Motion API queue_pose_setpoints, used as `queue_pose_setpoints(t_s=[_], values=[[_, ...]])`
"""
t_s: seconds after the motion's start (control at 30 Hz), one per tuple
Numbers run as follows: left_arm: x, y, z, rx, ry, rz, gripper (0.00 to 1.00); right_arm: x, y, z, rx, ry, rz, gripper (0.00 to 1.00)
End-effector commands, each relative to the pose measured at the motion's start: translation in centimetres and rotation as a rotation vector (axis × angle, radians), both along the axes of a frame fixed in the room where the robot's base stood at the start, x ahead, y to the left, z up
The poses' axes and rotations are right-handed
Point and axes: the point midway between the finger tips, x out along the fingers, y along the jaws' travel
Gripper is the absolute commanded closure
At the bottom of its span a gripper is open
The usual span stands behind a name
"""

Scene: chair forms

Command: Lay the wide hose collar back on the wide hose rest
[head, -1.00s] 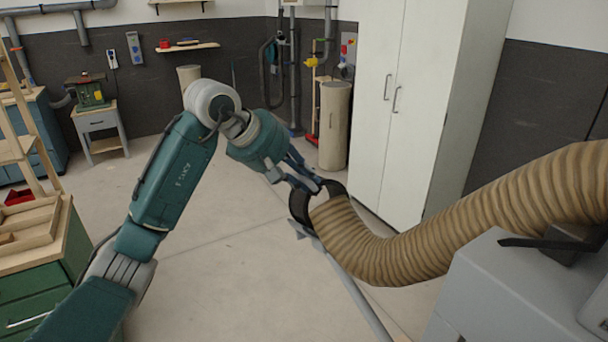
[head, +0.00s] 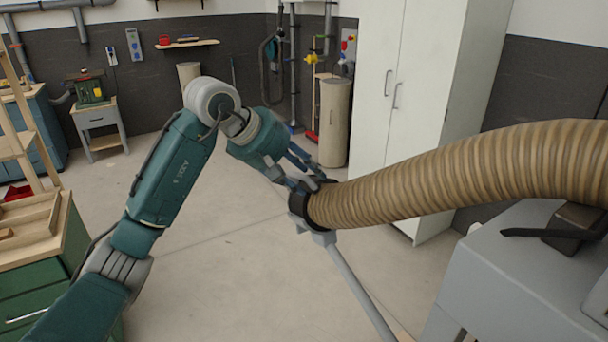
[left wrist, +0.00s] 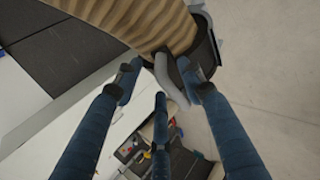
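The wide hose collar is a black ring (head: 298,203) on the end of the ribbed tan hose (head: 430,182). It sits at the top of the wide hose rest (head: 322,238), a grey holder on a slanting pole, and appears to touch it. In the left wrist view the collar (left wrist: 206,44) is just beyond the fingertips, and a curved grey prong of the rest (left wrist: 168,80) shows between them. My left gripper (head: 308,180) is at the collar's upper side; its fingers (left wrist: 162,82) are spread apart. My right gripper is not in view.
A grey machine (head: 500,265) stands at the right under the hose. A tall white cabinet (head: 415,95) is behind the hose. A green drawer bench (head: 40,265) stands at the left. The floor between is clear.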

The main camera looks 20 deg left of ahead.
Motion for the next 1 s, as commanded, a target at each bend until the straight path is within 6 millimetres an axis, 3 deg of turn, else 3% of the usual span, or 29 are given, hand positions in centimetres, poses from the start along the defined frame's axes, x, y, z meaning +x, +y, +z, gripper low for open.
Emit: queue_pose_setpoints(t_s=[0.17,0.7,1.0], values=[[-0.2,0.2,0.1,0.002,0.003,0.000,0.61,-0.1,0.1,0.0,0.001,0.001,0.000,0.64],[-5.9,3.6,7.4,0.002,-0.002,0.003,0.61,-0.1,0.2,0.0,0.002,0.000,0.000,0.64],[-7.0,4.1,8.8,0.000,0.001,0.000,0.61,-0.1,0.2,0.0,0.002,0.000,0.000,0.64]])
